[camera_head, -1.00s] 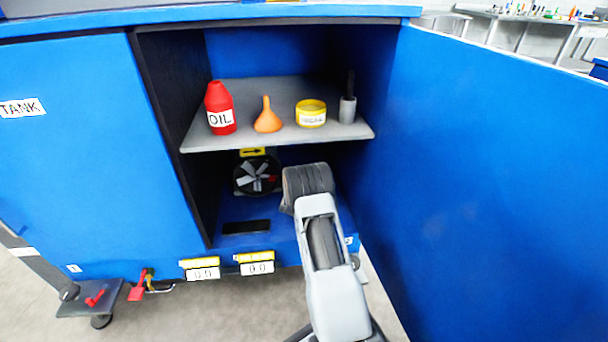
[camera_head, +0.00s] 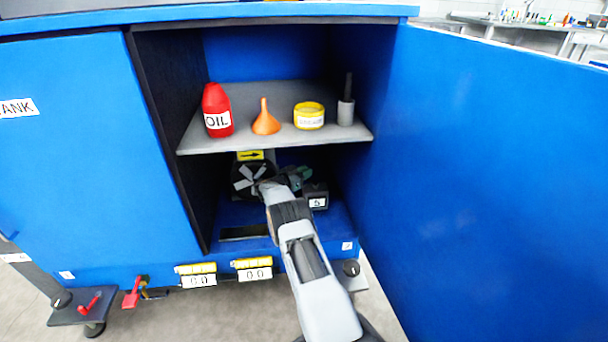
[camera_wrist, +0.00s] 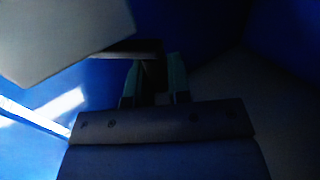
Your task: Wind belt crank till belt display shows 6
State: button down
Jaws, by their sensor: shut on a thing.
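My gripper (camera_head: 299,177) is inside the lower part of the open blue cabinet, beside the fan wheel and above a small dark box. In the wrist view, its teal fingers (camera_wrist: 154,84) are shut on a dark piece, apparently the crank's grip, which is mostly hidden in shadow. The dark box (camera_head: 317,190) has a small white display (camera_head: 317,202) with one digit, which looks like 5 but is too small to be sure. My wrist covers part of the area between the wheel and the box.
A spoked fan wheel (camera_head: 254,179) under a yellow arrow label (camera_head: 250,155) is close on the left. A shelf (camera_head: 270,144) with an oil bottle (camera_head: 217,110), funnel, yellow tin and grey cup is overhead. The open door (camera_head: 480,200) bounds the right. Two front displays read 0.0.

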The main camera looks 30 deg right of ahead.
jog(key=shift+d+r+m+g, duration=0.1)
jog(key=shift+d+m+g, duration=0.2)
jog(key=shift+m+g, duration=0.45)
jog(key=c, duration=1.1)
grip_release()
jog(key=shift+o, duration=0.2)
notch_tip(320, 180, up, 4)
jog(key=shift+f+p, duration=0.2)
jog(key=shift+p, duration=1.05)
jog(key=shift+s+a+r+p, duration=0.1)
jog(key=shift+s+r+p, duration=0.05)
jog(key=shift+r+p, duration=0.2)
jog(key=s+a+r+p, duration=0.6)
jog(key=s+r+p, duration=0.2)
jog(key=s, duration=0.4)
jog(key=shift+r, duration=0.3)
